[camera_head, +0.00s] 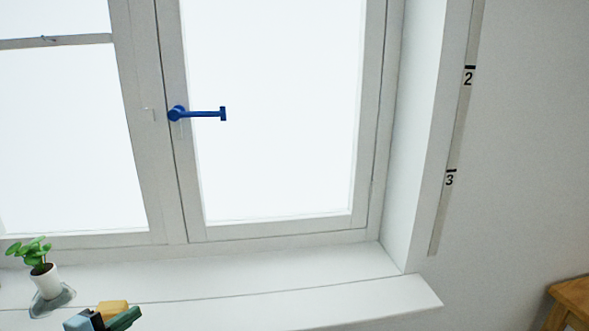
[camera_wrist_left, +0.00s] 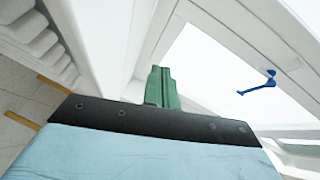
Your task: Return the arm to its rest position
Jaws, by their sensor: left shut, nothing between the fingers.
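My left gripper (camera_head: 124,318) shows at the bottom left of the head view, at the front of the window sill and cut off by the frame edge. In the left wrist view its green fingers (camera_wrist_left: 162,88) are together, with nothing between them. The blue window handle (camera_head: 200,113) points sideways to the right on the window frame, well above and apart from the gripper. The handle also shows at the right of the left wrist view (camera_wrist_left: 258,85). My right arm and gripper are out of view.
A small potted plant (camera_head: 42,275) stands on the white sill (camera_head: 300,270), left of the gripper. The sill right of the gripper is clear. A wooden piece of furniture (camera_head: 572,300) is at the bottom right. A radiator-like ribbed object (camera_wrist_left: 35,40) is at the wrist view's upper left.

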